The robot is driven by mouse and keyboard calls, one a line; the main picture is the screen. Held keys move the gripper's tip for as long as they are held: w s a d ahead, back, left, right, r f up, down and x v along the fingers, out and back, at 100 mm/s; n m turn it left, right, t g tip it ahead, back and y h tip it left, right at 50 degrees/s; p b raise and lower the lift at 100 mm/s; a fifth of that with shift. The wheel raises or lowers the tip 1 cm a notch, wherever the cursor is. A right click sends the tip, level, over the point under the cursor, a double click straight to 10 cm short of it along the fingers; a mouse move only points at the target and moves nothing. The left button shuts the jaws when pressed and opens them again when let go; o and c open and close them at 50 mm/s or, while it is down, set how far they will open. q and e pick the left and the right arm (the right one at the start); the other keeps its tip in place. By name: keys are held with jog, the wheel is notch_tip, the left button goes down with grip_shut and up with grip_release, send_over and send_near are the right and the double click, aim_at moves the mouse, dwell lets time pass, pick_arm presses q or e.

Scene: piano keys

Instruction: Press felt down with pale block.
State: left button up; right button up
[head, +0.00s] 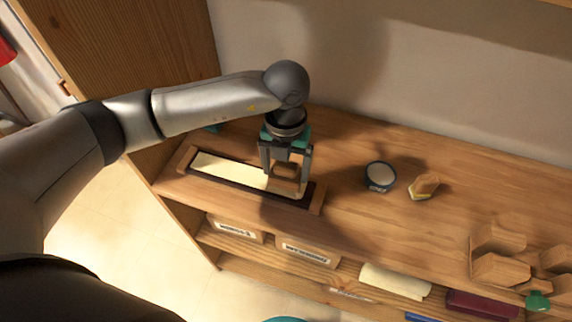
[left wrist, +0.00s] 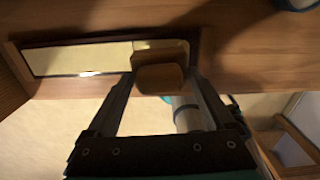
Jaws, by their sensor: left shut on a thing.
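The felt (head: 225,173) is a long cream strip lying in a shallow wooden frame with a dark inner edge, at the left of the bench top. It also shows in the left wrist view (left wrist: 85,60). My left gripper (head: 286,178) points down over the right part of the strip. It is shut on a wooden block (head: 287,170), which looks brown in this light and shows between the fingers in the left wrist view (left wrist: 160,77). The block is over or on the felt near its right end; I cannot tell whether they touch. My right gripper is not in view.
A dark blue cup (head: 380,178) with pale contents and a small wooden piece with a pale base (head: 424,187) stand to the right. Several wooden blocks (head: 500,268) sit at the far right. Labelled boxes (head: 307,251) are on the shelf below.

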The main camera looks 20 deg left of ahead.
pick_arm(q)
jog(key=shift+w+r+p, duration=0.1)
jog(key=shift+r+p, duration=2.4)
jog(key=shift+r, duration=1.3)
jog(key=shift+w+f, duration=0.1)
